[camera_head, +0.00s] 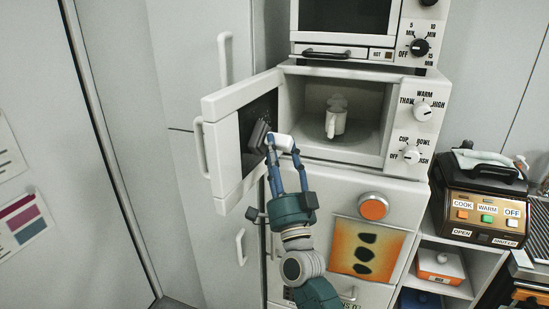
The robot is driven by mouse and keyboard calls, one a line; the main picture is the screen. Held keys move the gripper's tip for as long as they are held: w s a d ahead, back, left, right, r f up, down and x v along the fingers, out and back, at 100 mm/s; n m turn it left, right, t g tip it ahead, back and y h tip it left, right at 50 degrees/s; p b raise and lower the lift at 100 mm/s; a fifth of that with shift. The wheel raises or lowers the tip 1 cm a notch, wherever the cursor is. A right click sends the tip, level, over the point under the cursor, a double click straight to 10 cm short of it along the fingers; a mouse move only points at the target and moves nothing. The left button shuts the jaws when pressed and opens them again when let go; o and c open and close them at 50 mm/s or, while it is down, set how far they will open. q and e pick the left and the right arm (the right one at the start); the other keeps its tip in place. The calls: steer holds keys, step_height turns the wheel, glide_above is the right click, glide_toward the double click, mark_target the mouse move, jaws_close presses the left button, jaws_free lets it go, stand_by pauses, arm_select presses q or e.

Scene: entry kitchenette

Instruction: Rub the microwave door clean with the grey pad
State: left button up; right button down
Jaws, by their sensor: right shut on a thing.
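The white microwave door (225,150) stands swung open to the left, its dark inner face turned toward the cavity. My right gripper (280,143) is shut in front of that inner face. I cannot tell whether the pad touches the panel. A small white piece shows at the fingers, and the fingers partly cover it. The microwave (398,165) is open, with a white mug (335,120) inside. My left gripper is not in view.
A toaster oven (345,22) sits on top of the microwave. An orange-fronted cabinet with a round button (373,207) is below. A brown cooker with buttons (482,195) stands at the right. Tall pale cabinet doors are behind the open door, and the floor at left looks clear.

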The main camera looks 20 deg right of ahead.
steer(key=shift+w+d, duration=0.3)
steer(key=shift+w, duration=0.2)
steer(key=shift+s+d, duration=0.65)
steer(key=shift+d, duration=0.1)
steer(key=s+d, duration=0.1)
steer(key=d, duration=0.1)
steer(key=s+d+p, duration=0.1)
steer(key=s+d, duration=0.1)
steer(key=shift+s, duration=0.15)
steer(key=shift+h, duration=0.3)
